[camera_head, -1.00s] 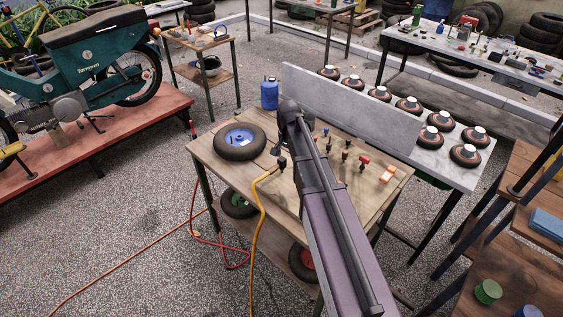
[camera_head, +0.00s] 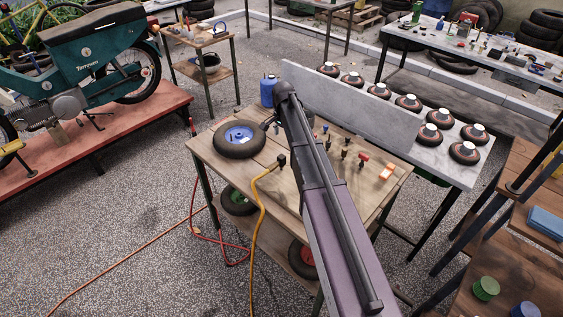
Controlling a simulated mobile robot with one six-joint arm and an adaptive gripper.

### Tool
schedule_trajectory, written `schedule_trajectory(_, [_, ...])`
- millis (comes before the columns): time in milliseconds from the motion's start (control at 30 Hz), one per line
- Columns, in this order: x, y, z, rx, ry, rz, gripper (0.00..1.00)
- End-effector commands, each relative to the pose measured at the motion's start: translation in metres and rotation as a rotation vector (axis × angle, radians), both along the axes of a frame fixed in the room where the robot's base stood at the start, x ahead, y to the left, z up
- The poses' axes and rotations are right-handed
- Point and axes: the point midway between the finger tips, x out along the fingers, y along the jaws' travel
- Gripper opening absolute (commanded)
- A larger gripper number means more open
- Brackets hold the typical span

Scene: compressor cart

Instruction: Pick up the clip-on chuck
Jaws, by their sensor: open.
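A yellow hose (camera_head: 259,206) runs up over the front edge of the wooden cart top and ends in a small black fitting (camera_head: 281,160), which looks like the clip-on chuck. The fitting stands on the cart top, right of the small wheel with a blue hub (camera_head: 239,139). My gripper (camera_head: 267,125) is open and small in view, at the wheel's right edge, up and left of the black fitting and apart from it in the picture. My arm hides part of the gripper and the middle of the cart top.
Several small fittings stand on the cart (camera_head: 200,151) right of my arm, with an orange block (camera_head: 386,171). A blue gas bottle (camera_head: 268,92) stands at the back. A grey upright panel (camera_head: 350,108) borders the marble table with several dark round pieces.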

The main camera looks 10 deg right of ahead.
Motion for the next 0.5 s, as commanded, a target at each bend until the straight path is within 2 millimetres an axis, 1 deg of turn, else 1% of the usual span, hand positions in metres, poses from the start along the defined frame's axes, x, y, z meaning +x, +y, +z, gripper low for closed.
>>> schedule_trajectory(33, [0.000, 0.000, -0.005, 0.000, 0.000, 0.000, 0.83])
schedule_trajectory(500, [0.000, 0.001, -0.041, 0.000, 0.000, 0.002, 0.83])
